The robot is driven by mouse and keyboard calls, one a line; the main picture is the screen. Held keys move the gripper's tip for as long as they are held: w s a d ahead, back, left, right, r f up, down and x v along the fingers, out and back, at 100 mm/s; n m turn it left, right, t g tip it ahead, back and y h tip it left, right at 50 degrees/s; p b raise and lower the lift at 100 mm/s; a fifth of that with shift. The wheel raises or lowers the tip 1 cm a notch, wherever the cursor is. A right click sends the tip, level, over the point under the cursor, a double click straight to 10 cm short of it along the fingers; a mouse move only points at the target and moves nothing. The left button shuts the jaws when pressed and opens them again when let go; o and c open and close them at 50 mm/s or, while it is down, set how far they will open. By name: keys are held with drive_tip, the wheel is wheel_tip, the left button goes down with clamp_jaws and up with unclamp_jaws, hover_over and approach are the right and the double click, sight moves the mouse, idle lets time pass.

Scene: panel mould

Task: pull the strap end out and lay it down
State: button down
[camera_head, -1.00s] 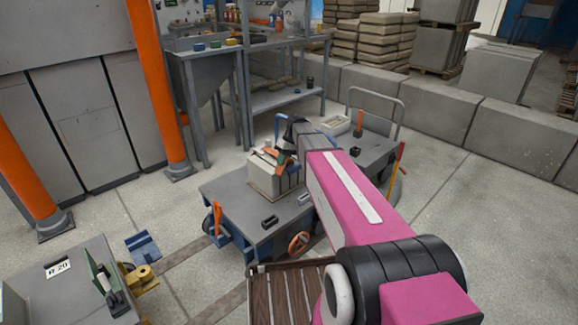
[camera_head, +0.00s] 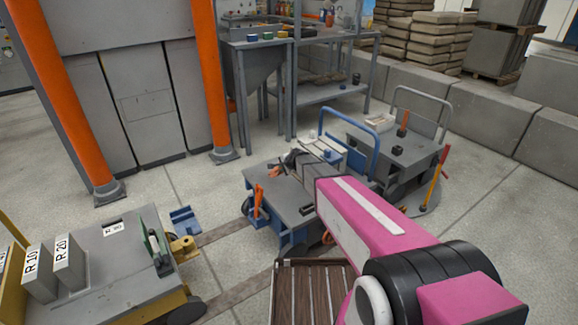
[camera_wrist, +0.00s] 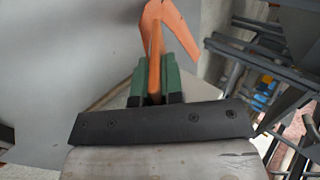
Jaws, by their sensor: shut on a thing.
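In the wrist view, my gripper (camera_wrist: 155,88) has its green pads closed on an orange strap (camera_wrist: 154,50). The strap stands up between the pads and spreads into two bent, flat parts beyond them. In the head view, my gripper (camera_head: 290,163) is low over the grey deck of a blue-sided trolley (camera_head: 285,207). A small bit of orange strap (camera_head: 273,173) shows at its tip. My arm hides part of the deck, and I cannot tell whether the strap touches it.
A second grey cart (camera_head: 385,150) stands at right. An orange lever (camera_head: 259,198) is at the deck's left edge. Open floor lies left of the trolley.

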drive_tip(key=shift+a+f, duration=0.1)
drive_tip(key=shift+f, duration=4.25)
drive_tip(key=c, duration=1.2)
unclamp_jaws()
drive_tip(key=shift+o, duration=0.2)
